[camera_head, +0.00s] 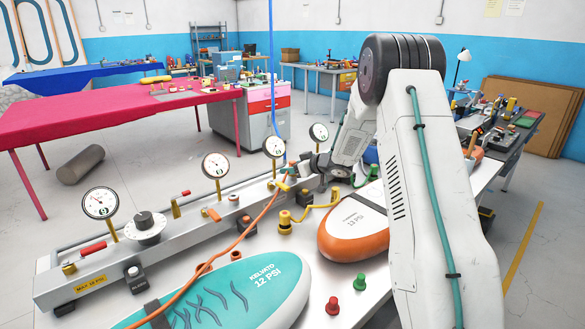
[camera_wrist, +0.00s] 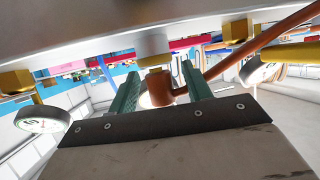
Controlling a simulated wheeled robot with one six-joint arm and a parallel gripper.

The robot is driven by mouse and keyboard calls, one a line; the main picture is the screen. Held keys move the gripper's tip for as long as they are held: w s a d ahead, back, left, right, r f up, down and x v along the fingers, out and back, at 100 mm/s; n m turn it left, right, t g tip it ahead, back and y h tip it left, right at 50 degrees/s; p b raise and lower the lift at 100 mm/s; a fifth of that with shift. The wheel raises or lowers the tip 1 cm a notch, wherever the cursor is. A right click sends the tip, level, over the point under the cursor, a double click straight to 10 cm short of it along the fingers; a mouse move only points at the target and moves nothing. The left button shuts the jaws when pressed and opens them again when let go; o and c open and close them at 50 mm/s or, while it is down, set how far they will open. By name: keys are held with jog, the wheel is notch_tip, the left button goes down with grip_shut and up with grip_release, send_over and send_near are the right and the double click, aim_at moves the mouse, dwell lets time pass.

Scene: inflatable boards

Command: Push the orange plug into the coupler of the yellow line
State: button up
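The orange plug (camera_wrist: 158,86) is in the wrist view, between the two green fingers of my gripper (camera_wrist: 158,75). Its elbow and orange hose run off to the right past the right finger. A narrow gap seems to show beside the plug, so I cannot tell if the fingers press on it. A pale metal cylinder (camera_wrist: 153,44) lies in line with the plug. In the head view, the orange hose (camera_head: 237,238) rises to the rail near my wrist. The yellow line (camera_head: 320,206) curves from a brass fitting (camera_head: 285,222) on the table. Its coupler is not clear.
The metal rail (camera_head: 150,252) carries several gauges, including one at the left (camera_head: 100,203). A teal board (camera_head: 255,280) and an orange-white board (camera_head: 350,225) lie in front. Red (camera_head: 333,307) and green (camera_head: 360,282) knobs stand on the table (camera_head: 320,275).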

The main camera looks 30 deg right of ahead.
jog(key=v, duration=0.7)
jog(key=shift+s+d, duration=0.15)
jog(key=shift+s, duration=0.15)
jog(key=shift+r, duration=0.25)
jog(key=s+a+r+m+g+h, duration=0.1)
jog(key=s+a+r+m+h, duration=0.1)
jog(key=s+r+h, duration=0.4)
jog(key=s+a+r+m+g+h, duration=0.1)
jog(key=s+a+r+m+h, duration=0.15)
jog(key=s+r, duration=0.45)
jog(key=s+a+g+y, duration=0.1)
jog(key=s+a+g, duration=0.2)
jog(key=s, duration=0.8)
jog(key=s+a+g+y, duration=0.1)
jog(key=s+a+g, duration=0.2)
jog(key=s+a, duration=0.5)
jog(key=s+a+g+y, duration=0.1)
jog(key=s+a+g, duration=0.2)
jog(key=s, duration=1.1)
jog(key=a, duration=0.3)
jog(key=shift+s+a+f, duration=0.2)
jog(key=shift+s+f, duration=0.05)
jog(key=shift+s, duration=0.15)
